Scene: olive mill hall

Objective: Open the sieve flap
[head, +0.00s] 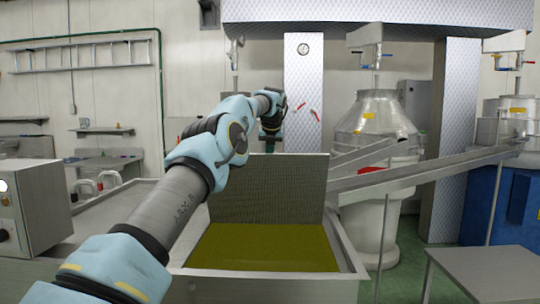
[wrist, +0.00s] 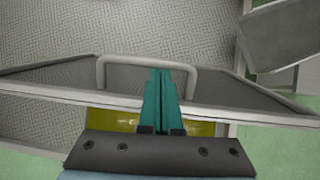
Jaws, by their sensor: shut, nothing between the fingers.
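The sieve flap (head: 285,182) is a grey mesh panel that stands raised, nearly upright, at the back of the metal vat (head: 270,274). Yellow-green oil (head: 262,248) lies open to view below it. In the wrist view the flap (wrist: 228,90) runs across the picture edge-on, with a grey U-shaped handle (wrist: 104,72). My gripper (wrist: 160,74) has its teal fingers together and empty, overlapping the handle's span in the picture. I cannot tell whether they touch the handle or flap. In the head view my gripper is at the flap's top edge, its fingertips mostly hidden.
A metal table (head: 490,272) stands at the front right. A control box (head: 35,205) is at the left. Green floor shows between the vat and table.

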